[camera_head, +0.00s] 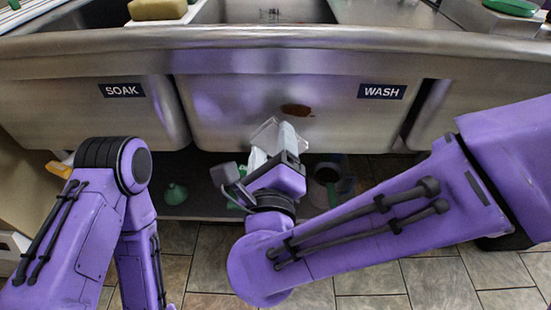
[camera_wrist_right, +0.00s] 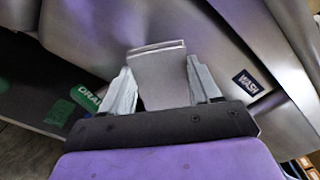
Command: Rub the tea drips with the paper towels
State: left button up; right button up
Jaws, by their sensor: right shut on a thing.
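Brown tea drips (camera_head: 297,110) mark the steel front of the middle sink basin, left of the WASH label. My right gripper (camera_head: 275,142) is shut on a folded pale stack of paper towels (camera_head: 265,132), just below and left of the drips. The wrist view also shows the paper towels (camera_wrist_right: 160,75) standing out between the two fingers, facing the steel front. I cannot tell whether the towels touch the steel. The drips do not show in the wrist view. My left arm is at the left, but its gripper is out of view.
A green object (camera_head: 175,193) and a dark bucket (camera_head: 327,175) sit below the sink.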

aim_at(311, 108)
jog(key=shift+w+a+r, duration=0.1)
jog(key=shift+w+r, duration=0.1)
jog(key=shift+w, duration=0.25)
jog(key=w, duration=0.3)
jog(key=shift+w+d, duration=0.1)
jog(key=shift+d, duration=0.15)
jog(key=shift+w, duration=0.8)
jog(key=shift+w, duration=0.9)
jog(key=shift+d, duration=3.6)
jog(key=shift+b, duration=0.3)
jog(key=shift+a, duration=0.1)
